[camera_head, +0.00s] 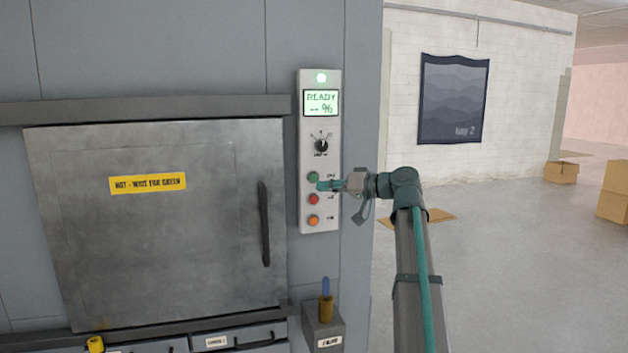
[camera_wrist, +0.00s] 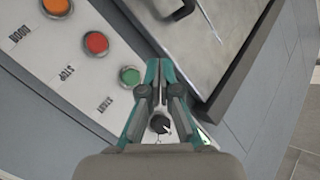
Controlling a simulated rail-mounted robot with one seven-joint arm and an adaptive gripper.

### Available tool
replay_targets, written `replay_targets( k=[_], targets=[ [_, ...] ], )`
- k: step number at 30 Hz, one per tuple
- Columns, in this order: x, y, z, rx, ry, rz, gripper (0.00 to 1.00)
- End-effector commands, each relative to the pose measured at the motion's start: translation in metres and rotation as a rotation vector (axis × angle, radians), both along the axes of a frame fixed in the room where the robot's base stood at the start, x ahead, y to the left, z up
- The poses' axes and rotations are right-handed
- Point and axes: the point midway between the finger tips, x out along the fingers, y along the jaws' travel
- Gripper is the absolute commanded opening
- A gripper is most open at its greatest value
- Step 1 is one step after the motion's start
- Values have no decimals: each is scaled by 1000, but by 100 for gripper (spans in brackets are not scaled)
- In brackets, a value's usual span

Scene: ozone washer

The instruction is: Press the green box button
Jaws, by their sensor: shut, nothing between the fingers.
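The green button (camera_head: 312,177) is the top one of three round buttons on the light control panel (camera_head: 319,245). The red button (camera_head: 313,199) and the orange button (camera_head: 313,220) are below it. My gripper (camera_head: 321,185) is shut and empty, its tips just right of and slightly below the green button in the head view. I cannot tell how far the tips are from the panel.
A black knob (camera_head: 321,145) and a lit display (camera_head: 320,103) reading READY are above the buttons. The closed metal door (camera_head: 200,240) with its dark vertical handle (camera_head: 264,224) is to the left. A small holder (camera_head: 323,330) stands below the panel.

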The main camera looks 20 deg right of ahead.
Motion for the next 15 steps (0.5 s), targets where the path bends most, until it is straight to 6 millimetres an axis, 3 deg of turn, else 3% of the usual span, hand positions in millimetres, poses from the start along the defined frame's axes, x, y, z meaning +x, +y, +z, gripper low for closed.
replay_targets(
  k=[9,15],
  targets=[
    [42,-7,-1,-1,0,1,0],
    [54,-8,0,-1,0,-1,0]
  ],
)
